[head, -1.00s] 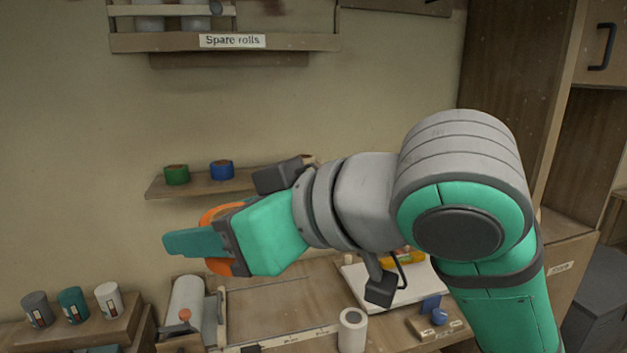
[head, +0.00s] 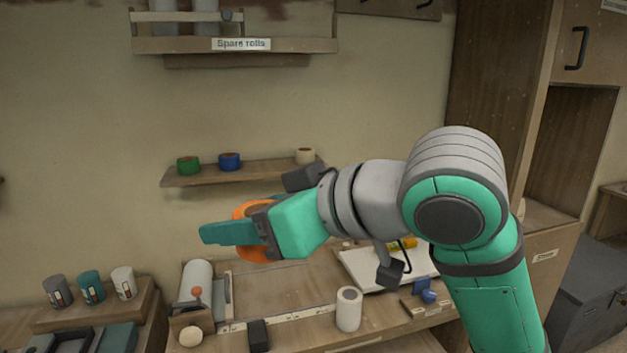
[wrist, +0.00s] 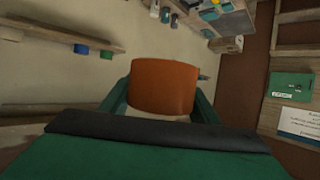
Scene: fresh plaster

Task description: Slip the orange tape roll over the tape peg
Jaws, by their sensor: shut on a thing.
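The orange tape roll (head: 243,213) is held in front of the wall, above the worktop and lower than the small shelf in the picture. My gripper (head: 236,229) is shut on it, with one teal finger across its near side. In the wrist view the roll (wrist: 165,88) sits between my two fingers, its outer face filling the gap. The hole of the roll is mostly hidden by the finger and hand. I cannot make out the tape peg in either view.
A wall shelf (head: 215,178) holds green, blue and cream rolls. The "Spare rolls" rack (head: 300,46) hangs above. Below are several cups, a large white roll (head: 196,283), a standing white roll (head: 348,310) and a white board (head: 365,270). The wall left of my gripper looks clear.

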